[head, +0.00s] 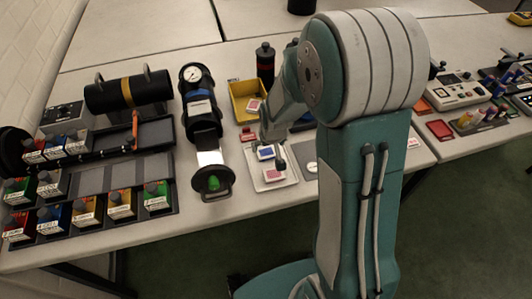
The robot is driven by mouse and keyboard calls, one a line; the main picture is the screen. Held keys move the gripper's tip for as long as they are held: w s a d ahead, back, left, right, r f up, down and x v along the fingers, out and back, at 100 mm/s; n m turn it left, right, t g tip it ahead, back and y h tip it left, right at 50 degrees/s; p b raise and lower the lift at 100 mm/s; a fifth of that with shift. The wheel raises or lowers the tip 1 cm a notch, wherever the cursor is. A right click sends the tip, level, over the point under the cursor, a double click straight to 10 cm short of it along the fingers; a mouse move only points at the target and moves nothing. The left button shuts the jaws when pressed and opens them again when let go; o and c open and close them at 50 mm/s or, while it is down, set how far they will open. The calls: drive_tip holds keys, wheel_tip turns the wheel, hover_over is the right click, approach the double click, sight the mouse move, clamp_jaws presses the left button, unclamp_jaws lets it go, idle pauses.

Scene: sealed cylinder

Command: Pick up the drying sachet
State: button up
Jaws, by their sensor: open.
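Small flat packets lie on a white tray (261,188) beside my arm. One is blue and white (265,152), and one is pink-red and white (274,174). Another red-and-white packet (254,105) is in the yellow bin (236,98). Their labels are too small to read, so I cannot tell which one is the drying sachet. My gripper (276,160) is low over the white tray, close to the packets, and is open. My own arm hides part of the tray's right side. I cannot tell whether the fingers touch a packet.
A dark bottle (265,62) stands behind the yellow bin. Labelled boxes (84,209) fill the left rack. A control box (456,90) is far right.

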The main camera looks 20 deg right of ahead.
sight(266, 152)
drive_tip(key=shift+x, duration=2.3)
drive_tip(key=c, duration=0.7)
drive_tip(key=shift+r, duration=0.15)
